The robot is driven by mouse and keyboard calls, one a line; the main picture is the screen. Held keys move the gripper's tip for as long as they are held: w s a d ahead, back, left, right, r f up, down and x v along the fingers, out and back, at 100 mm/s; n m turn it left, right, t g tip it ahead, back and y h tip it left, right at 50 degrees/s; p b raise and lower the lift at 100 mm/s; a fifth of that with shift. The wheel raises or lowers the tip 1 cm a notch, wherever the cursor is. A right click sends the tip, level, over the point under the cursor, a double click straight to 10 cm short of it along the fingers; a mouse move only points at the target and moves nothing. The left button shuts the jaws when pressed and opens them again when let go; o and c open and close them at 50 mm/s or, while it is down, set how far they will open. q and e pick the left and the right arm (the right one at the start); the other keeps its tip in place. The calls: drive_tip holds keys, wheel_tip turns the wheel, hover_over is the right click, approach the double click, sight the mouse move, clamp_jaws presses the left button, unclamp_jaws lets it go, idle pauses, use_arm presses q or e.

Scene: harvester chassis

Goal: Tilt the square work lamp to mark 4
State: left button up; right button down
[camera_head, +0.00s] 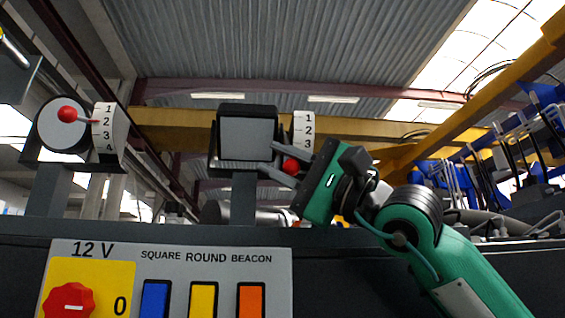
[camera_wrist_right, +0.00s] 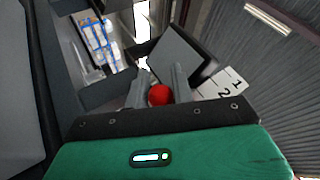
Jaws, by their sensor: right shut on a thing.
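The square work lamp (camera_head: 247,139) stands on a dark post in the middle of the head view, its pale face in a black housing. Its white mark plate (camera_head: 303,130) shows 1, 2 and 3 from the top; anything lower is hidden behind my gripper. A red ball knob (camera_head: 290,166) sits at the lamp's lower right, below the visible 3. My right gripper (camera_head: 268,158) is shut on this knob, one finger on each side. In the wrist view the red knob (camera_wrist_right: 159,95) shows between the fingers, with marks 1 and 2 to the right. My left gripper is not in view.
The round lamp (camera_head: 62,125) stands at left, its red knob near mark 2. Below is a grey 12 V panel (camera_head: 215,275) with a red rotary knob (camera_head: 70,302) and blue, yellow and orange switches. Blue racks (camera_head: 460,185) stand in the right background.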

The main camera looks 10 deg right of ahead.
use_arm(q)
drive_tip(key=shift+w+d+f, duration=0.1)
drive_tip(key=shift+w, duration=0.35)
use_arm(e)
drive_tip(key=shift+w+f, duration=0.35)
drive_tip(key=shift+w, duration=0.05)
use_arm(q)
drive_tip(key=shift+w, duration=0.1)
use_arm(e)
drive_tip(key=shift+w, duration=0.1)
drive_tip(key=c, duration=1.3)
unclamp_jaws()
drive_tip(key=shift+w, duration=0.1)
drive_tip(key=shift+o, duration=0.5)
drive_tip(key=shift+w+f, duration=0.1)
drive_tip(key=shift+w, duration=0.15)
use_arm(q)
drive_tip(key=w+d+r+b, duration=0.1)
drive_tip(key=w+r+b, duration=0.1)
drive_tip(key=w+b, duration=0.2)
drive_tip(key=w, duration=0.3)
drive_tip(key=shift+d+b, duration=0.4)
use_arm(e)
drive_tip(key=v, duration=1.4)
drive_tip(key=shift+s+a, duration=0.1)
